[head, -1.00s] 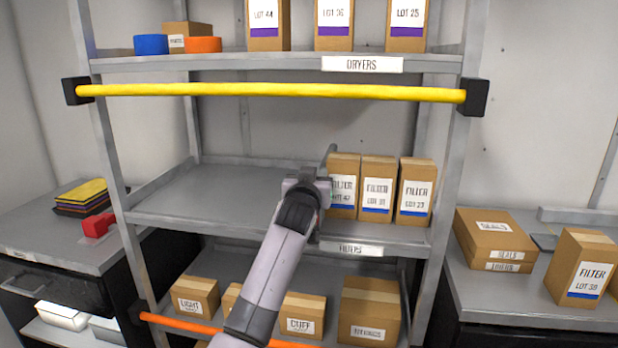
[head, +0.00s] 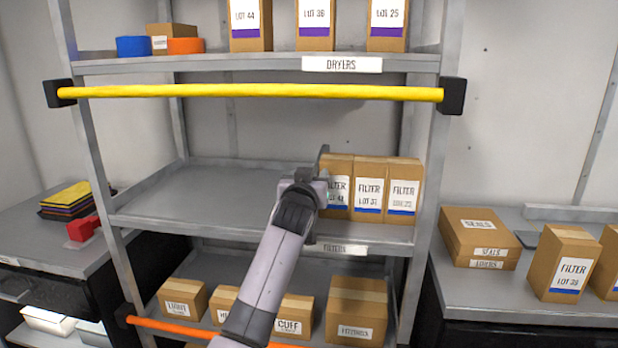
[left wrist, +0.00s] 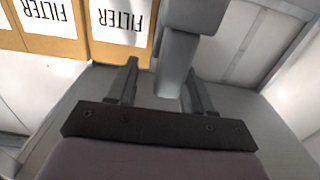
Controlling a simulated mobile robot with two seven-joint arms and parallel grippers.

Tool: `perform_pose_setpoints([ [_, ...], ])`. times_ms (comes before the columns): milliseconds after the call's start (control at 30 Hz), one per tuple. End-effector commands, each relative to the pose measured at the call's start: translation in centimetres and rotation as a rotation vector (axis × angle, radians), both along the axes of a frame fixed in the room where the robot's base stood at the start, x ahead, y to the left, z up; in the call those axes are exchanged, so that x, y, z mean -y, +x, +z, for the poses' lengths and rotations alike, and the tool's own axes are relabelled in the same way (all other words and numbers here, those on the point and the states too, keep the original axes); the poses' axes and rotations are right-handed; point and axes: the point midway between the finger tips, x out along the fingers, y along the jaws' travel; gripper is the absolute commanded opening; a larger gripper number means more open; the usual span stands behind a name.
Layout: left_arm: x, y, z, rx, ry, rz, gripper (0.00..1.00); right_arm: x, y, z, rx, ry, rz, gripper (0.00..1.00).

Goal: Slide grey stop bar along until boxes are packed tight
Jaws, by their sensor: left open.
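The grey stop bar (head: 323,158) stands upright on the middle shelf, at the left side of the filter boxes. Three filter boxes, left (head: 338,186), middle (head: 370,188) and right (head: 404,187), stand upright in a row with no clear gap between them. My left gripper (head: 312,188) is at the bar, in front of the left box's lower left edge. In the left wrist view the gripper (left wrist: 160,85) is open, and the bar (left wrist: 178,55) shows between its fingers, nearer the right one. Whether the fingers touch it I cannot tell. My right gripper is not in view.
The shelf (head: 190,205) left of the bar is empty. A yellow rail (head: 250,91) crosses in front above, and an orange rail (head: 190,329) below. The right shelf post (head: 428,150) stands near the right box.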

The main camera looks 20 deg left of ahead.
Motion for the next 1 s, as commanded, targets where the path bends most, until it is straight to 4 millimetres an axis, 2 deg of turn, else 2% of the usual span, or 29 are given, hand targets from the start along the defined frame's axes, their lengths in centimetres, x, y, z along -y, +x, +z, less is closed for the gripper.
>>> perform_pose_setpoints([
  [333,0.0,-0.7,-0.1,-0.001,0.001,0.003,0.51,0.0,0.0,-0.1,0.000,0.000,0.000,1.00],
  [800,1.3,-5.6,-0.1,0.001,0.000,0.001,0.51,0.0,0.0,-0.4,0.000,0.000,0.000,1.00],
  [1000,1.6,-6.7,0.0,0.000,-0.001,0.000,0.51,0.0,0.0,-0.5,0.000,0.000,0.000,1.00],
])
